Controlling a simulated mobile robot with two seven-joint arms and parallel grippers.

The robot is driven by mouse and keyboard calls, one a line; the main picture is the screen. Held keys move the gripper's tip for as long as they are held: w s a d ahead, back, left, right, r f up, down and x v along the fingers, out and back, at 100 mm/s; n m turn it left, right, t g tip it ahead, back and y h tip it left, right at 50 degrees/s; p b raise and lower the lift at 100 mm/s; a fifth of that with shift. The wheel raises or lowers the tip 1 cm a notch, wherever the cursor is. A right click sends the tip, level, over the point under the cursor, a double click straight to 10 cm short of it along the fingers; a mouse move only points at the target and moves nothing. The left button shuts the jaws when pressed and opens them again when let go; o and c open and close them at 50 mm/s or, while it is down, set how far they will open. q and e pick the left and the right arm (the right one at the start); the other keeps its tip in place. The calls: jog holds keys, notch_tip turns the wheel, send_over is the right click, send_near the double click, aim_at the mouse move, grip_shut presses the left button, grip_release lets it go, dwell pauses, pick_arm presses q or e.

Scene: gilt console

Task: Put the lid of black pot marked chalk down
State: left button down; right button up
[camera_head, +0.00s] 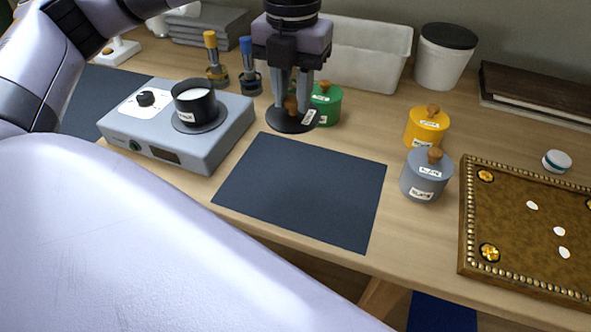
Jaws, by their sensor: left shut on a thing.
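The black pot (195,108) stands on the round plate of a grey heater at the left. It is open, with white stuff inside and a small white label on its side. My left gripper (291,103) points down and is shut on the wooden knob of the black lid (287,126). The lid is just beyond the far edge of the dark mat (305,185), in front of the green pot. I cannot tell whether the lid touches the table. My right gripper is not in view.
A green pot (325,104) stands close behind the lid. A yellow pot (427,129) and a grey-blue pot (425,180) stand to the right, beside a studded brown board (510,225). Two bottles (249,82) stand behind the heater (225,130). The dark mat is bare.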

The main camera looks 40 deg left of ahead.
pick_arm(q)
notch_tip(320, 180, down, 15)
jog(key=shift+f+p, duration=0.2)
jog(key=shift+p, duration=0.1)
jog(key=shift+f, duration=0.4)
jog(key=shift+f, duration=0.1)
jog(key=c, duration=0.9)
grip_release()
